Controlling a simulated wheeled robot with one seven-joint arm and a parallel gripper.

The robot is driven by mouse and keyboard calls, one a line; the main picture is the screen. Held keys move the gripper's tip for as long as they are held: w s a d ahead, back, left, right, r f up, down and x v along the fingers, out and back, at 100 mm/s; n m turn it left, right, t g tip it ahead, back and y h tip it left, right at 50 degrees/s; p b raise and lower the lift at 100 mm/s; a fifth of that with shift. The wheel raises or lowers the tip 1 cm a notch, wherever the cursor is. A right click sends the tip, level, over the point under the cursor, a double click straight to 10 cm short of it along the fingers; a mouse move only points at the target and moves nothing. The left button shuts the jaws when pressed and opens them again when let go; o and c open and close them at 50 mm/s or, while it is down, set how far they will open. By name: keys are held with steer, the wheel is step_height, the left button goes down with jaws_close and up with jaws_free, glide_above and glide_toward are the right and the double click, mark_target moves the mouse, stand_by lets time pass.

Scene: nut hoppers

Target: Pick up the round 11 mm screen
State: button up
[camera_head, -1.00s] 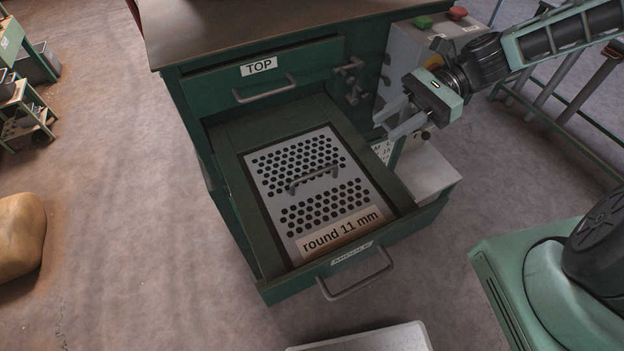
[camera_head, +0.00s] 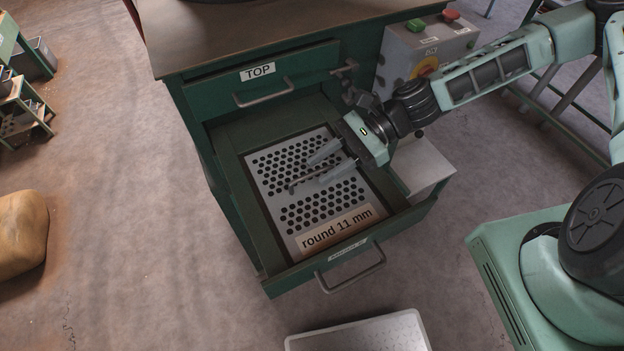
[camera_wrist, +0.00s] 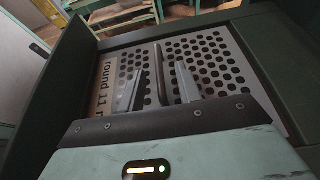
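The round 11 mm screen (camera_head: 274,185) is a light grey perforated plate with a tan label reading "round 11 mm". It lies flat in the open drawer marked MIDDLE (camera_head: 258,262). A grey bar handle (camera_head: 298,184) stands at its middle. My gripper (camera_head: 316,171) is over the screen, by the handle, with its two fingers apart and nothing held. In the wrist view the screen (camera_wrist: 215,60) shows with its label to the left. There the handle (camera_wrist: 160,73) appears between the open fingers (camera_wrist: 160,68); contact cannot be told.
The drawer walls surround the screen closely. The shut TOP drawer (camera_head: 262,90) and the table top (camera_head: 250,30) are above and behind it. A control box (camera_head: 425,50) with green and red buttons stands at right. A pale tray (camera_head: 358,335) is on the floor in front.

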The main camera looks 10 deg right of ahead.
mark_target(314, 172)
steer(key=shift+p+x, duration=0.45)
steer(key=shift+x, duration=0.8)
steer(key=shift+s+a+f, duration=0.2)
steer(key=shift+a, duration=0.25)
jaws_close()
steer(key=shift+r, duration=0.2)
